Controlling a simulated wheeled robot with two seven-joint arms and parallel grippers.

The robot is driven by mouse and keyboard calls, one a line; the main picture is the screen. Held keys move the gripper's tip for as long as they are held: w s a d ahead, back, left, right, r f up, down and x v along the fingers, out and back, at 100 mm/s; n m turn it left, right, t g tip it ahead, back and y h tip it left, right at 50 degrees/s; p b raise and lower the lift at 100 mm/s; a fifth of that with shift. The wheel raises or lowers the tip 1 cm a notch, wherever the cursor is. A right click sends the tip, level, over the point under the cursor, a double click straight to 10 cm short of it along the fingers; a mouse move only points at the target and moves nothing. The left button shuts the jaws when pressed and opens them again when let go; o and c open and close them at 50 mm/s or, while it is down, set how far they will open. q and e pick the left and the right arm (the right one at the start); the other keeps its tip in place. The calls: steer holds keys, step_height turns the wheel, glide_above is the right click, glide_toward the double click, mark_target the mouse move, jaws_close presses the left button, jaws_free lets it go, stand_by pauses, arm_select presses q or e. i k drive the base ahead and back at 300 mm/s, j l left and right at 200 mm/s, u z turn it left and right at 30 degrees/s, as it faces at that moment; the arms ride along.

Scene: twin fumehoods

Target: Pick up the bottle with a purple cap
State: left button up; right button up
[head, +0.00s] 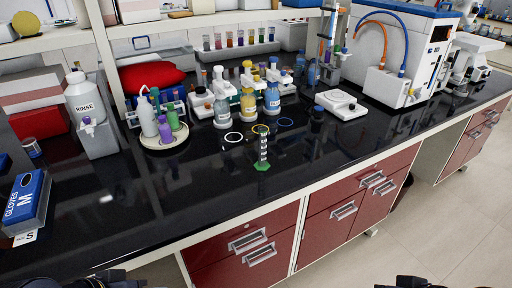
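In the head view, a small purple bottle (165,131) stands on a round cream tray (166,146) at the left of the bench, between a white wash bottle (148,117) and a green bottle (173,118). It is too small to tell its cap clearly. A purple piece (88,121) also shows on the front of the stand below the white RINSE bottle (84,99). Dark parts of my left gripper or wrist (105,278) and my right gripper or wrist (412,282) show at the bottom edge, well short of these things. Their fingers cannot be made out.
Bottles with grey (222,112), yellow (248,106) and blue (272,100) labels stand mid-bench. A green-footed cylinder (263,153) stands in front. A glove box (28,201) lies at the left edge. The black bench front (160,190) is mostly clear.

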mark_target(165, 130)
steer(key=u, duration=0.85)
steer(key=i+u, duration=0.2)
steer(key=u, duration=0.15)
steer(key=i+u, duration=0.25)
steer(key=u, duration=0.15)
steer(key=i+u, duration=0.35)
steer(key=k, duration=0.1)
